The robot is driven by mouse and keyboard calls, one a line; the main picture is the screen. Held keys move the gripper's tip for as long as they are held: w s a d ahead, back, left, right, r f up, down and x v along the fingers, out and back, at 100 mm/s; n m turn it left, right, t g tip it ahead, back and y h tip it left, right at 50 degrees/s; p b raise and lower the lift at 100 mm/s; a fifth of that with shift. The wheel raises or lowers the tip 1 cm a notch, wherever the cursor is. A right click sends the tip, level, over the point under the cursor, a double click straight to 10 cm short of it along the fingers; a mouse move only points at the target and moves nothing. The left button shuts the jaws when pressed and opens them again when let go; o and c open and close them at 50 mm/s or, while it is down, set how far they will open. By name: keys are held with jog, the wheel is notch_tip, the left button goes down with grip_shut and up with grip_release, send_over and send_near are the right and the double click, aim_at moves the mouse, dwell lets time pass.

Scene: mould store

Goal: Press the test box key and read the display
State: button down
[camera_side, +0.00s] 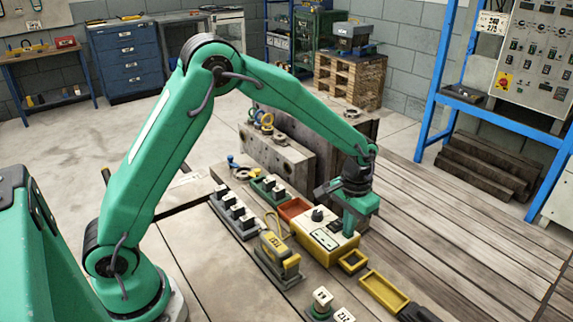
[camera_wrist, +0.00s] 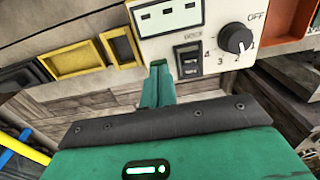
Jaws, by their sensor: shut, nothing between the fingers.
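The test box (camera_side: 318,247) is a yellow case with a pale top on the wooden bench in the side view. Its pale panel fills the top of the wrist view (camera_wrist: 205,22). A dark rocker-like key (camera_wrist: 188,60) and a black dial knob (camera_wrist: 236,38) sit on the panel. My gripper (camera_side: 349,230) is shut and empty, pointing down at the box's right end. In the wrist view its fingertips (camera_wrist: 158,66) are just left of the key; contact cannot be told.
Yellow trays (camera_side: 384,292) lie right of the box. An orange tray (camera_side: 293,208) is behind it, and a yellow-and-grey device (camera_side: 277,258) stands to its left. Heavy grey mould blocks (camera_side: 280,155) stand behind. Bare planks (camera_side: 470,225) are clear to the right.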

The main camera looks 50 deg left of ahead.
jog(key=shift+r, duration=3.5)
jog(key=s+a+r+t, duration=0.3)
jog(key=s+a+r, duration=0.3)
jog(key=s+r, duration=0.45)
jog(key=s+a+r+t, duration=0.1)
jog(key=s+a, duration=0.3)
jog(key=s, duration=1)
jog(key=shift+r+t, duration=0.2)
jog(key=shift+t, duration=0.6)
jog(key=shift+s, duration=0.1)
